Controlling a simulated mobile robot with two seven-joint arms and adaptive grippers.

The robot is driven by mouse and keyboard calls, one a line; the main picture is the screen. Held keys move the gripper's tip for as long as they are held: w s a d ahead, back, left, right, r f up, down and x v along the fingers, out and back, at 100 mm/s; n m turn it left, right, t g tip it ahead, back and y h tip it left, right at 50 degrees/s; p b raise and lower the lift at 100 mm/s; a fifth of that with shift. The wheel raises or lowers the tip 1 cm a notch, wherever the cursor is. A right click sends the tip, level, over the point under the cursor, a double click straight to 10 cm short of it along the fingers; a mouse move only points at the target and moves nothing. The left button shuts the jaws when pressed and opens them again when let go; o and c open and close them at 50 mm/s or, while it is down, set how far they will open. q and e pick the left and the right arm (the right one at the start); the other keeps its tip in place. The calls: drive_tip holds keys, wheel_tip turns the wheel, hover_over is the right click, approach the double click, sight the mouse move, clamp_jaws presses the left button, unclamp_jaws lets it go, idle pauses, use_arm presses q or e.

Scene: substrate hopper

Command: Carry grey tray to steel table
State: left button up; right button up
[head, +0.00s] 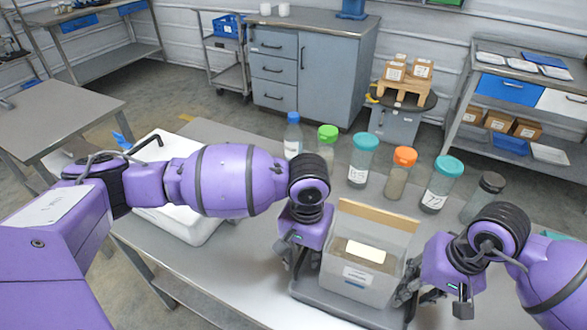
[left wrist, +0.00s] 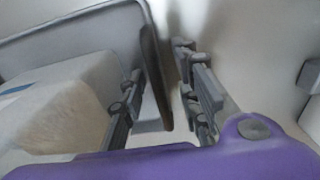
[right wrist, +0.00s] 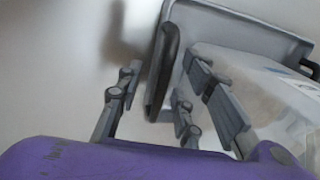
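The grey tray (head: 335,305) lies on the grey bench (head: 262,262) in front of me, with a clear lidless-looking box (head: 358,285) of substrate on it. My left gripper (head: 300,262) is at the tray's left end. My right gripper (head: 408,285) is at the right end. In the right wrist view a dark handle (right wrist: 161,70) of the tray sits between its open fingers. A bare grey steel-looking table (head: 70,112) stands at the far left.
Several capped jars, including a green-lidded one (head: 327,145), line the bench behind the tray. A white bin (head: 190,225) is left of it, partly behind my left arm. A cabinet (head: 315,60) and a shelf rack (head: 520,90) stand at the back. Open floor lies between.

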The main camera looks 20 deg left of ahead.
use_arm(q)
drive_tip(key=shift+w+r, duration=0.1)
clamp_jaws()
use_arm(e)
clamp_jaws()
use_arm(q)
drive_tip(key=shift+w+r, duration=0.1)
use_arm(e)
drive_tip(key=shift+w+r, duration=0.1)
drive_tip(key=shift+r, duration=0.05)
